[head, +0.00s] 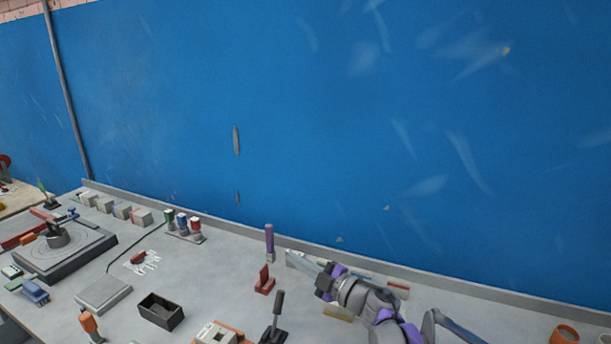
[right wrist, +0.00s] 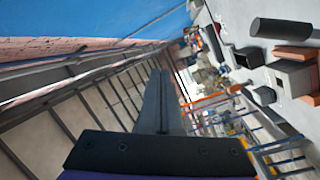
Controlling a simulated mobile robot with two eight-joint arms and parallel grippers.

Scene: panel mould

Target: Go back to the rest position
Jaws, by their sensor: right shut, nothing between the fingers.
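My right gripper (head: 291,256) is over the back part of the grey table, at the right of the middle in the head view. Its long fingers point left and are closed together with nothing between them. My left gripper is in neither view.
The grey table (head: 230,265) runs along a blue wall (head: 330,130). Near my right gripper stand a purple cylinder (head: 269,241), a red stand (head: 264,281) and a black lever (head: 277,315). A black box (head: 161,311) is further left.

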